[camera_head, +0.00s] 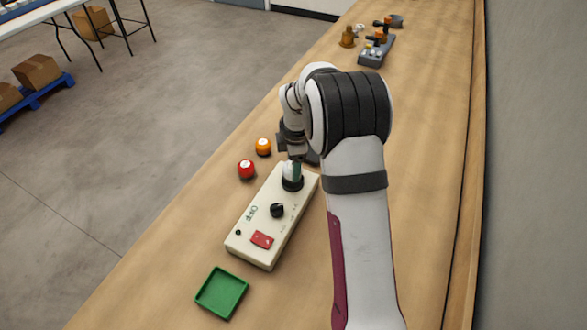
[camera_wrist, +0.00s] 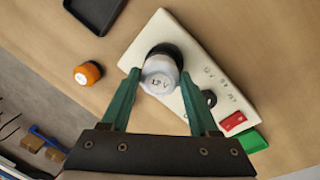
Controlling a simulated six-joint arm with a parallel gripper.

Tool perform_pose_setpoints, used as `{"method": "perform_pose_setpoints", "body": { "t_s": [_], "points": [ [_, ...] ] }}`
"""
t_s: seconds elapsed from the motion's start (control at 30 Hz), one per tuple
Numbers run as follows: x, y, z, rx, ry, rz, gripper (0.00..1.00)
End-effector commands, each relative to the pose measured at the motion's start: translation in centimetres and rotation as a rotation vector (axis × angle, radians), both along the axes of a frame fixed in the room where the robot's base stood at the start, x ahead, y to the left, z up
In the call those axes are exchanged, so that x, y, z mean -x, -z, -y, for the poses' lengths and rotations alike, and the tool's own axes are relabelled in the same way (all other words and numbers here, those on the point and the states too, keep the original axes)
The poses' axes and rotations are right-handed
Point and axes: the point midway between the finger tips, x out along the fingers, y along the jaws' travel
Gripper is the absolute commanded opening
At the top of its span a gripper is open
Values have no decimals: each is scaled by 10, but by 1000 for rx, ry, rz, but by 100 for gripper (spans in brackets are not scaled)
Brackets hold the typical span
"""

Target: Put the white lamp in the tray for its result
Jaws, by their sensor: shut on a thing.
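A green tray (camera_head: 222,292) lies empty at the near end of the box. A dark tray (camera_wrist: 97,12) is partly in the wrist view; my arm mostly covers it in the head view.
A red lamp (camera_head: 246,169) and an orange lamp (camera_head: 263,147) stand left of the box. The box carries a black knob (camera_head: 277,210), a red switch (camera_head: 262,240) and the letters OFF. Other devices (camera_head: 375,50) stand far back. The bench's left edge is close.

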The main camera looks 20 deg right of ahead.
Motion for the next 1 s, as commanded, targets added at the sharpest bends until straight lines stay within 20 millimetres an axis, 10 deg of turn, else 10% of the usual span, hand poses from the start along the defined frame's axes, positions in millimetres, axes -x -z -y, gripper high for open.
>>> {"method": "perform_pose_setpoints", "body": {
  "t_s": [0.7,1.0],
  "points": [
    [75,-91,88,-1,2,-1,0],
    [85,-84,42,10,-196,-29,0]
  ]
}}
